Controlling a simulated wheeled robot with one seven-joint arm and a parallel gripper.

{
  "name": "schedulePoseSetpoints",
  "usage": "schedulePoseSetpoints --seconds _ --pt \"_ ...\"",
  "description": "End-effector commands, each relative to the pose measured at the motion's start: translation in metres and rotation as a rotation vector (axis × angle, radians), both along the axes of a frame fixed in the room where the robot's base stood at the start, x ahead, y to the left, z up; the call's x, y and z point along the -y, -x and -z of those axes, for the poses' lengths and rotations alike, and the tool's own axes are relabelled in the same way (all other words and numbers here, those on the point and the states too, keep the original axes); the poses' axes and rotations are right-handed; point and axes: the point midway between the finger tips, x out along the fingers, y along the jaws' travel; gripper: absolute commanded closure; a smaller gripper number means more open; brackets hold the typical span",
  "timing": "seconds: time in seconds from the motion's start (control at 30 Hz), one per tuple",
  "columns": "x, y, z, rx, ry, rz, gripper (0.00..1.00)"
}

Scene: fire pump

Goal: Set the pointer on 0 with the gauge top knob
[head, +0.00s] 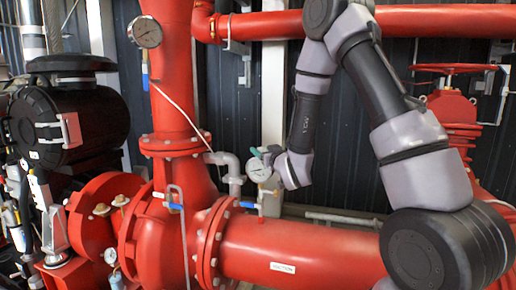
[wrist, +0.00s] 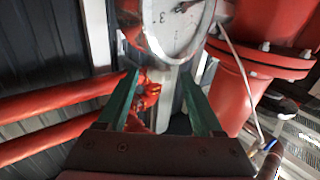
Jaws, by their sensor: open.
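A round white-faced gauge (head: 259,170) with a metal rim stands beside the end of my arm in the head view. In the wrist view the gauge (wrist: 178,25) fills the top middle, cut off by the frame edge. Part of its dark pointer shows near that edge, but I cannot read its value. I cannot clearly make out the top knob. My gripper (wrist: 159,74) is open, its two green fingers apart, with the tips just below the gauge rim in the wrist picture. I see nothing held between them. In the head view only a bit of green finger shows by the gauge.
A second gauge (head: 146,32) sits on the red vertical pipe (head: 172,85) at upper left. A large red horizontal pipe (head: 300,250) runs below the gauge. In the wrist view, red pipes (wrist: 50,105) lie left and a red flanged pipe (wrist: 262,65) right. A red shape (wrist: 149,90) shows between the fingers.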

Motion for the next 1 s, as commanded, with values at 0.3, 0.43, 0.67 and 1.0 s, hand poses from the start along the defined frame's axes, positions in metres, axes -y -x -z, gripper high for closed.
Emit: schedulePoseSetpoints --seconds 0.3,0.43,0.67,1.0 --pt "-0.013 -0.044 0.0 0.0 0.0 0.0 0.32" --pt "-0.014 -0.049 0.0 0.001 0.0 0.0 0.32" --pt "-0.014 -0.05 0.0 0.0 0.0 0.0 0.32" --pt "-0.014 -0.05 0.0 0.0 0.0 -0.001 1.0"
